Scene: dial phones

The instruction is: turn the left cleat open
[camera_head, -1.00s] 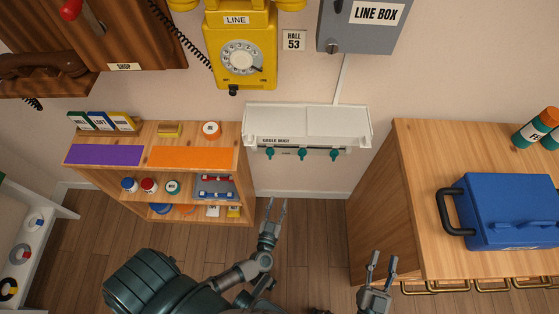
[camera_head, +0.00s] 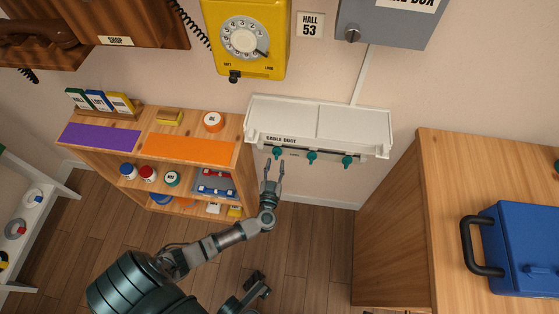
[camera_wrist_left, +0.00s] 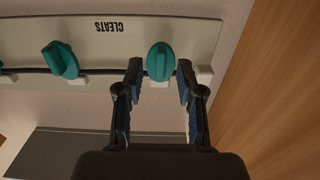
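The left cleat (camera_head: 278,152) is a teal knob on the front lower edge of the white cable duct (camera_head: 262,128). The middle cleat (camera_head: 311,157) and right cleat (camera_head: 347,161) sit to its right. My left gripper (camera_head: 274,166) is open, just below the left cleat, pointing up at it. In the left wrist view, which is upside down, the left cleat (camera_wrist_left: 160,62) shows between the open fingertips (camera_wrist_left: 160,74), with gaps on both sides. The middle cleat (camera_wrist_left: 62,60) shows tilted there.
A wooden shelf (camera_head: 130,152) with jars and colored mats stands close left of the duct. A wooden cabinet (camera_head: 400,220) with a blue toolbox (camera_head: 525,250) is at the right. A yellow phone (camera_head: 245,40) and grey box (camera_head: 390,20) hang above.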

